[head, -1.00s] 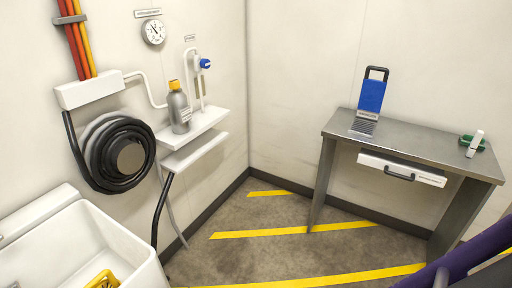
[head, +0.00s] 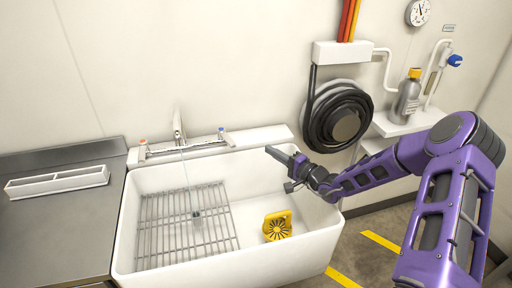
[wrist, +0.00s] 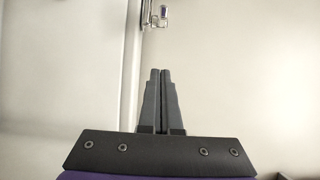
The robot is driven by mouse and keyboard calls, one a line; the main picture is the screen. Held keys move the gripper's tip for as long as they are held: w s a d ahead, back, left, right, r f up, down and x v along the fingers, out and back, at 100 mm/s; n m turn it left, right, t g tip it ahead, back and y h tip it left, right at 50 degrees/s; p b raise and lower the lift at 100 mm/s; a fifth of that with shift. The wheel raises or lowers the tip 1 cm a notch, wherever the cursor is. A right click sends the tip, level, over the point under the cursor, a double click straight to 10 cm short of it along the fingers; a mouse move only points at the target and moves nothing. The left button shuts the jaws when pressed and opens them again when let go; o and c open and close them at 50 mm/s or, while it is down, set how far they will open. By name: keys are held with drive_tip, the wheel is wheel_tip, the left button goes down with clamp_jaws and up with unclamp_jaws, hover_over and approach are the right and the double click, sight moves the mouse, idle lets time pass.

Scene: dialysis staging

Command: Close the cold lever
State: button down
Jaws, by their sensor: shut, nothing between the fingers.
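The cold lever (head: 222,131) has a blue cap and stands at the right end of the faucet bar on the sink's back ledge. A lever with an orange-red cap (head: 143,143) stands at the left end. The spout (head: 179,125) is between them, and a thin pale stream seems to run down from it. My gripper (head: 269,150) is shut and empty, above the sink's back right, to the right of the cold lever and apart from it. In the wrist view my gripper's fingers (wrist: 161,72) are together, and a small metallic fitting with a bluish cap (wrist: 163,14) shows beyond them.
The white sink (head: 222,262) holds a wire rack and a yellow slotted piece (head: 277,226). A steel counter (head: 55,235) with a white divided tray (head: 57,181) is at left. A black hose reel (head: 338,117) hangs on the wall behind my arm.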

sight(236, 146)
drive_tip(key=w+a, duration=0.4)
drive_tip(key=a, duration=0.5)
drive_tip(key=shift+a, duration=0.4)
drive_tip(key=shift+s+a+r+p, duration=0.1)
drive_tip(key=shift+s+a+p, duration=0.35)
drive_tip(key=shift+a, duration=0.2)
drive_tip(key=shift+s+a, duration=0.35)
drive_tip(key=shift+s, duration=0.05)
drive_tip(key=shift+w+d, duration=0.1)
drive_tip(key=shift+d, duration=0.05)
